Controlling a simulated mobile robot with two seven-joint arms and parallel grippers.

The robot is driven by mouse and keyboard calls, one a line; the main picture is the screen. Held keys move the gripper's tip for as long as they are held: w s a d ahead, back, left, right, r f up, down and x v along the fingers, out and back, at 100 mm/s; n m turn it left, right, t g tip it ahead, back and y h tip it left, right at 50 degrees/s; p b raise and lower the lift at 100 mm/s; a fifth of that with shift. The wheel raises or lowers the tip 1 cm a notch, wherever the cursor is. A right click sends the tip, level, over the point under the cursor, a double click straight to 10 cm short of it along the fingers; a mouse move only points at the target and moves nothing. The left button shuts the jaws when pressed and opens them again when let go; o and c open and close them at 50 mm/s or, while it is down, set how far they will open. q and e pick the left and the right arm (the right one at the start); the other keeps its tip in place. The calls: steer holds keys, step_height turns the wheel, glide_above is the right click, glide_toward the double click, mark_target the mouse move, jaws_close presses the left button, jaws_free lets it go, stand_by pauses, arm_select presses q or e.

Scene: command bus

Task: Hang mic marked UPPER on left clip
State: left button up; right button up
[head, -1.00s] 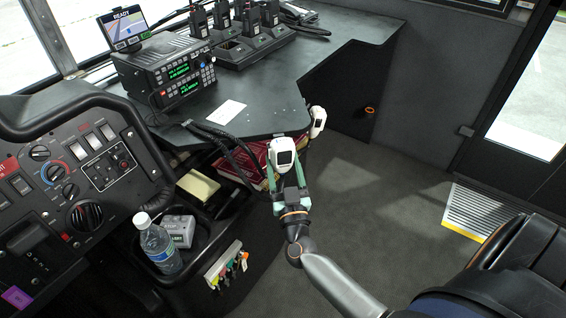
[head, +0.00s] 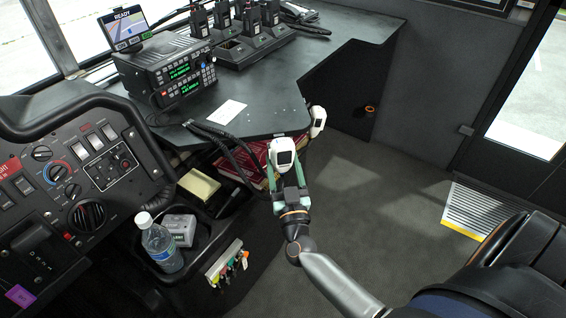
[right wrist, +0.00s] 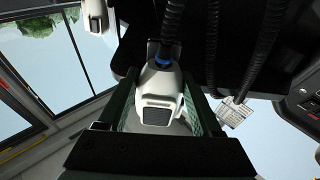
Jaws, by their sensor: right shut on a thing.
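A white mic (head: 284,152) with a dark face is held upright by my right gripper (head: 287,178) at the front edge of the desk. In the right wrist view the same mic (right wrist: 158,98) sits between the green-sided fingers (right wrist: 162,115). A black piece with a blue band (right wrist: 161,57) is right at the mic's far end; I cannot tell whether the mic hangs on it. A second white mic (head: 317,121) is at the desk edge to the right and also shows in the right wrist view (right wrist: 95,14). No UPPER marking is readable. My left gripper is out of view.
The black desk (head: 268,104) carries a radio unit (head: 168,75), several handheld radios in chargers (head: 245,45) and a white card (head: 227,111). Black coiled cords (head: 222,140) hang near the held mic. Red books (head: 258,163) lie under the desk. The floor to the right is clear.

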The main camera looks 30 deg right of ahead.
mark_target(283, 175)
steer(key=shift+r, duration=0.1)
steer(key=shift+f, duration=0.25)
stand_by(0.3)
steer(key=shift+f, duration=0.35)
steer(key=shift+f, duration=0.15)
steer(key=shift+f+b, duration=0.45)
steer(key=shift+f, duration=0.05)
steer(key=shift+f, duration=0.25)
stand_by(0.4)
steer(key=shift+f, duration=0.3)
steer(key=shift+f+b, duration=0.25)
steer(key=shift+b, duration=0.05)
stand_by(0.4)
